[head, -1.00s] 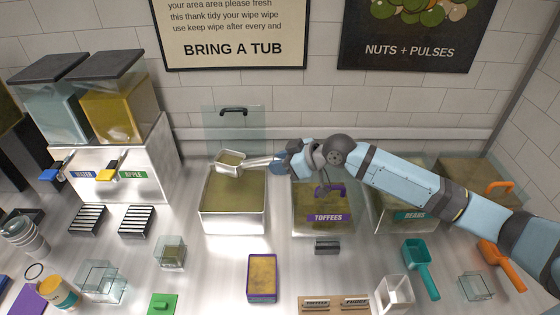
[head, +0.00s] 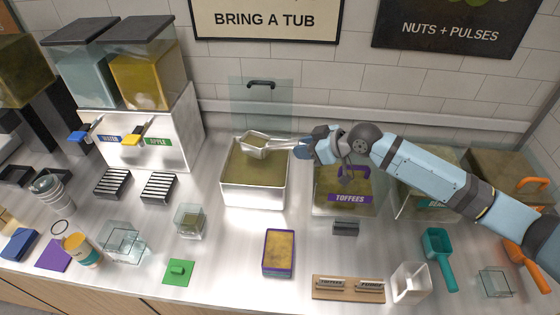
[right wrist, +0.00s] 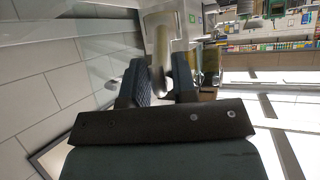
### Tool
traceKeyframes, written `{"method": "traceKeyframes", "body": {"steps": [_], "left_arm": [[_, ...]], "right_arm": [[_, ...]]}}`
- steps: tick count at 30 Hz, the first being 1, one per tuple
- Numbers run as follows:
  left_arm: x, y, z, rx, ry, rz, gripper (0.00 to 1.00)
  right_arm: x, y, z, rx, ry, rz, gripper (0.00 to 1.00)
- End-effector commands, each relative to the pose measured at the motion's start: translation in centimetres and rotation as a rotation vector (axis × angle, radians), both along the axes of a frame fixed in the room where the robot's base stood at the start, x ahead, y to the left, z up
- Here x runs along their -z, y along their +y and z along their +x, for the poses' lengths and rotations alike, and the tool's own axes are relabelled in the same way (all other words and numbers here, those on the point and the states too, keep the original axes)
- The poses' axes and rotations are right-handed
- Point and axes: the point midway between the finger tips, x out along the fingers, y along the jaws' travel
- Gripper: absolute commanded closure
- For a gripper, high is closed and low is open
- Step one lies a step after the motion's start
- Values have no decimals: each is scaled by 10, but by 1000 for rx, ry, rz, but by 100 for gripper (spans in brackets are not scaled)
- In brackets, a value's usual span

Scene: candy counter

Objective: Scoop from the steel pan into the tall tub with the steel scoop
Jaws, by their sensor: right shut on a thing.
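The steel pan (head: 252,196) stands at the back centre, filled with olive-brown pieces. My right gripper (head: 304,149) is shut on the handle of the steel scoop (head: 256,152). The scoop is over the back part of the pan, bowl up, with olive-brown contents in it. The right wrist view shows the pale scoop handle (right wrist: 160,55) between the fingers. A clear tub (head: 190,222) with some olive contents stands at front left of the pan. A wider clear tub (head: 122,244) is further left. I cannot tell which is the tall tub. My left gripper is out of view.
A clear lid (head: 262,105) stands upright behind the pan. The toffees bin (head: 347,198) is right of it, under my arm. A purple-rimmed tray (head: 279,252), green square (head: 179,271) and teal scoop (head: 438,258) lie in front. Counter between pan and clear tub is free.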

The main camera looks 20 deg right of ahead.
Motion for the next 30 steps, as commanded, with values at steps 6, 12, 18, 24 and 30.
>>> {"method": "traceKeyframes", "body": {"steps": [6, 12, 18, 24, 30], "left_arm": [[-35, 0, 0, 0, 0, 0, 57], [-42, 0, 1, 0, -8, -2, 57], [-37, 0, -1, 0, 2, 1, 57], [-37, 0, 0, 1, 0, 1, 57], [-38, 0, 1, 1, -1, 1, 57]], "right_arm": [[-20, -1, -1, -1, 44, -47, 100], [-33, -5, -4, -1, 129, -144, 100], [-44, -8, -7, -1, 200, -213, 100], [-45, -8, -7, 0, 204, -215, 100], [-45, -8, -7, 0, 204, -215, 100]]}}
